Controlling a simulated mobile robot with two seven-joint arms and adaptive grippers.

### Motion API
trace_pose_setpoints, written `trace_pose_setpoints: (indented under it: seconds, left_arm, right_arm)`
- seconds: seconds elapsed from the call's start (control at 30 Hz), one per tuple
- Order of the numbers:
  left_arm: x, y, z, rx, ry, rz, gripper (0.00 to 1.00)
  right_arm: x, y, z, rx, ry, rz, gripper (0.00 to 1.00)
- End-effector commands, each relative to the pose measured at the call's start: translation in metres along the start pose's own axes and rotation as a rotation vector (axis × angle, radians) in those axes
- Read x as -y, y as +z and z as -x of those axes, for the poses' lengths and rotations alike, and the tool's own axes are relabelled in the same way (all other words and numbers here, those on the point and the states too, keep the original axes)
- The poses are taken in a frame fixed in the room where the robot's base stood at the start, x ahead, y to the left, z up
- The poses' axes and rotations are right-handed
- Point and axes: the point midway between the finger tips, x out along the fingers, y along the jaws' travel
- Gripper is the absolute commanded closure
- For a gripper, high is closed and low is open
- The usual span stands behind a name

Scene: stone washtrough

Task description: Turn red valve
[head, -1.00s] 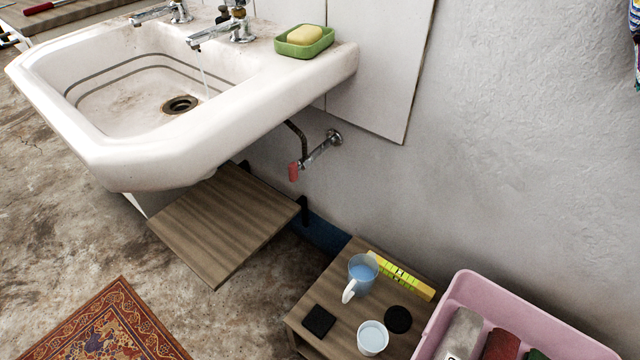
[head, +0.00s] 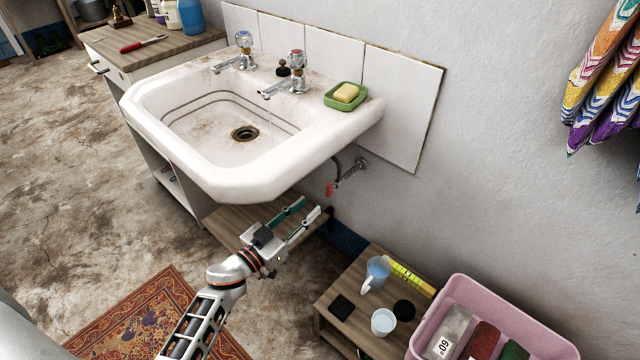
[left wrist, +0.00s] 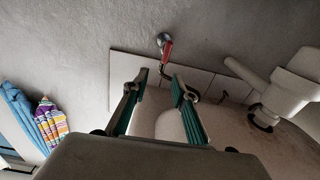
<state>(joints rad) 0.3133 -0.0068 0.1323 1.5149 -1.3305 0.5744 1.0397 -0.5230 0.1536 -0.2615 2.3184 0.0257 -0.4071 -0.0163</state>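The red valve handle (head: 330,188) sits on a metal pipe fitting at the wall, below the right side of the sink. It hangs down and also shows in the left wrist view (left wrist: 167,52), just beyond the fingertips. My left gripper (head: 311,206) is open and empty, with its fingers pointing toward the valve, a little below and left of it. In the left wrist view the two green-padded fingers (left wrist: 160,80) stand apart with the valve ahead between and above them. My right gripper is not in view.
The white sink (head: 240,180) overhangs the valve. A thin water stream runs from the red-capped tap (head: 296,60). A wooden shelf (head: 230,222) lies under my gripper. A low table (head: 335,290) with cups and a pink bin (head: 540,325) stand at the right.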

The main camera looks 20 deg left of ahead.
Motion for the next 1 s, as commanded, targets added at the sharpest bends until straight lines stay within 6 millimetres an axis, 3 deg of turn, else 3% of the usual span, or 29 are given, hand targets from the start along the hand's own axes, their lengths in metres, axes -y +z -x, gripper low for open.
trace_pose_setpoints:
  seconds: [0.03, 0.2, 0.7, 1.0]
  left_arm:
    - [0.005, -0.004, -0.009, 0.005, 0.009, -0.011, 0.73]
    - [0.01, 0.008, -0.019, 0.034, 0.023, -0.023, 0.73]
    - [0.008, 0.016, -0.081, 0.04, 0.023, -0.021, 0.73]
    - [0.008, 0.012, -0.093, 0.036, 0.023, -0.024, 0.73]
  right_arm:
    - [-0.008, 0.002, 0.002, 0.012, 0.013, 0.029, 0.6]
    - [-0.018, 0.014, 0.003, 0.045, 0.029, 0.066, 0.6]
    - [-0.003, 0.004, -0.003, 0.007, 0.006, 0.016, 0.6]
    - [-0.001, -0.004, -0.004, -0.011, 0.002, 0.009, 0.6]
